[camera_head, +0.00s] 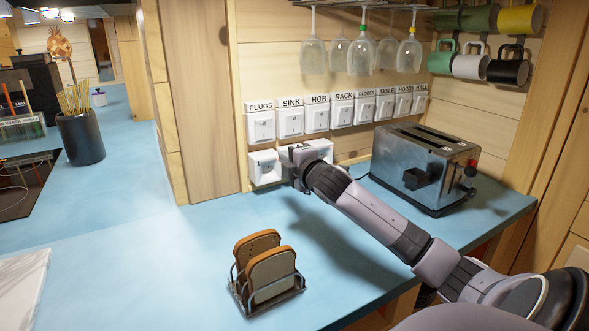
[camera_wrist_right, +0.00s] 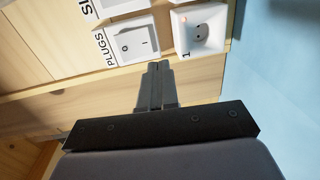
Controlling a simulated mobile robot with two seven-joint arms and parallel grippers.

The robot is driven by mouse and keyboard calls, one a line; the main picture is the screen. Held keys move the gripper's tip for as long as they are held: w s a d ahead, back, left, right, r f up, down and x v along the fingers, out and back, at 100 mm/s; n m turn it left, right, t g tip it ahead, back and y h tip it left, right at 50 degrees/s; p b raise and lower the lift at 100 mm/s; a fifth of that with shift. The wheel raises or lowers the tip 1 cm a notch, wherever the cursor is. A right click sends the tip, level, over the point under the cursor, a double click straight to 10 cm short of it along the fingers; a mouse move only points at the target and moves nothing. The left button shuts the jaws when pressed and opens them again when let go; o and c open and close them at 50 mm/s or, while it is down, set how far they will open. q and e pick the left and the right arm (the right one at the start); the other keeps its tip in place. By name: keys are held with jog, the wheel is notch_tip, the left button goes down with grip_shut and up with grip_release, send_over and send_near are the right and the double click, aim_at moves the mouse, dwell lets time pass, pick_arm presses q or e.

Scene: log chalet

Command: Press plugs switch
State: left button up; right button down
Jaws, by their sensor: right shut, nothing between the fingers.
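The plugs switch (camera_head: 261,125) is a white rocker switch on the wood wall under a "PLUGS" label, first at the left of a row of labelled switches. In the right wrist view the plugs switch (camera_wrist_right: 133,43) shows its rocker marked 0 and I. My right gripper (camera_head: 288,168) is in front of the wall, below the switch row and beside the left socket. In the right wrist view its shut, empty fingers (camera_wrist_right: 158,66) point toward the lower edge of the plugs switch. Whether they touch it cannot be told. My left gripper is out of view.
A white socket (camera_head: 264,167) is under the plugs switch; it also shows in the right wrist view (camera_wrist_right: 203,32). A metal toaster (camera_head: 425,168) stands right of my arm. A toast rack (camera_head: 268,275) with bread is on the blue counter. Glasses (camera_head: 314,55) hang above.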

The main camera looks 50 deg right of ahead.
jog(key=shift+s+a+f+b, duration=0.15)
jog(key=shift+s+a, duration=0.1)
jog(key=shift+s, duration=0.65)
jog(key=shift+s+a+f+b, duration=0.15)
jog(key=shift+s+a, duration=0.1)
jog(key=shift+s, duration=0.6)
